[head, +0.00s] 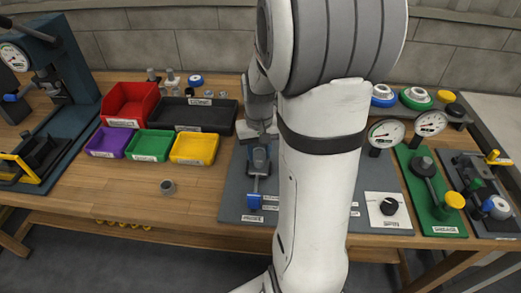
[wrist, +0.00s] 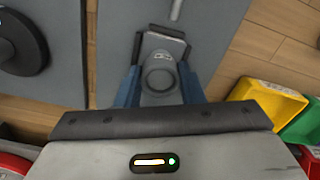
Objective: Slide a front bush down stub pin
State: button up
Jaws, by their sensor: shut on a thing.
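My gripper (wrist: 160,88) is shut on a grey round part, which looks like a bush (wrist: 160,79), seen nearly end-on with a ring outline. In the wrist view it sits over a grey fixture with a dark block (wrist: 161,42). In the head view the fixture (head: 258,163), with a blue-handled lever (head: 254,199), stands on the grey plate (head: 235,197). My arm hides much of the gripper there. The stub pin cannot be made out, so I cannot tell whether the bush is around it.
Red (head: 130,103), purple (head: 107,142), green (head: 149,145) and yellow (head: 194,148) bins and a black tray (head: 194,115) stand left of the plate. A press (head: 55,85) is far left. Gauges (head: 386,134) and a green fixture plate (head: 432,200) are at right. The front left bench is mostly clear.

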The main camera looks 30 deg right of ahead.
jog(key=o, duration=1.1)
notch_tip(320, 180, up, 8)
jog(key=shift+f+p, duration=0.1)
jog(key=shift+p, duration=0.3)
jog(key=s+a+r+n+t+p, duration=0.1)
jog(key=s+a+r, duration=0.1)
jog(key=s+a, duration=0.4)
jog(key=s+a+r+n+t+p, duration=0.1)
jog(key=s+a+r+p, duration=0.1)
jog(key=s+a, duration=0.3)
jog(key=shift+s+a+r+n+t+p, duration=0.35)
jog(key=shift+s+r, duration=0.2)
jog(key=shift+r, duration=0.3)
